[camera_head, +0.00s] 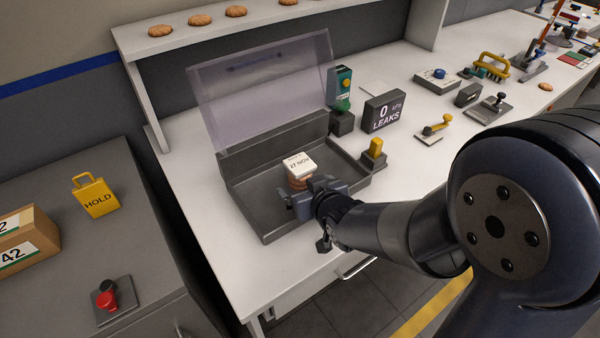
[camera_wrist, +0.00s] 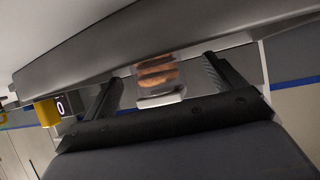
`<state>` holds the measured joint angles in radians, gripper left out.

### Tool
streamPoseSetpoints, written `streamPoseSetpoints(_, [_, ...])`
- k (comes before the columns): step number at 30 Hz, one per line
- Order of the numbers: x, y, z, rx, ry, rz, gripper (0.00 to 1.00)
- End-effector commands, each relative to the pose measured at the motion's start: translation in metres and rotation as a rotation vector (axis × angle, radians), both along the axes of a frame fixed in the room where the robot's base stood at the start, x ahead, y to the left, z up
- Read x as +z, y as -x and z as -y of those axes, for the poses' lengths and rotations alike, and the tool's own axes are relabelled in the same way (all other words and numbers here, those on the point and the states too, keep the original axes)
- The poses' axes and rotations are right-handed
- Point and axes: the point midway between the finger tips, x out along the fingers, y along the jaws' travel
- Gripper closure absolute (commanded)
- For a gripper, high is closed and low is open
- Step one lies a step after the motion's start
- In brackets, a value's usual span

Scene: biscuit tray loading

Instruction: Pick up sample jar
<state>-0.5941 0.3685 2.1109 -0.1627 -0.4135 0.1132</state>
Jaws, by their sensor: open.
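The sample jar (camera_head: 299,165) has a white lid marked "27 NOV", with brown biscuits showing below it. It stands upright in the grey open-topped chamber (camera_head: 262,221), whose clear lid (camera_head: 262,85) is raised. My gripper (camera_head: 312,194) is low in the chamber, on the jar's near side, and partly hides its lower part. In the wrist view the jar (camera_wrist: 157,74) appears upside down between the two spread fingers of my gripper (camera_wrist: 163,72). Gaps show on both sides of it, so the jaws are open and not closed on it.
The chamber walls surround my gripper closely. A "0 kPa LEAKS" display (camera_head: 383,112), a green device (camera_head: 340,88) and a yellow-topped switch (camera_head: 375,150) stand to the right. A shelf with biscuits (camera_head: 236,11) is behind. A yellow HOLD tag (camera_head: 95,196) stands on the left counter.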

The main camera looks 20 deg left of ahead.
Motion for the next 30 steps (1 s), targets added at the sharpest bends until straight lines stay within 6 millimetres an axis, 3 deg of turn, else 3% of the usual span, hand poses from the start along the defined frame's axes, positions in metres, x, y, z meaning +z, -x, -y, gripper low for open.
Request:
streamPoseSetpoints(15, [-0.012,-0.041,-0.023,0.0,0.001,-0.002,0.1])
streamPoseSetpoints(26, [-0.016,-0.045,-0.026,-0.001,0.0,-0.001,0.1])
streamPoseSetpoints(30, [-0.016,-0.045,-0.026,-0.001,0.0,-0.001,0.21])
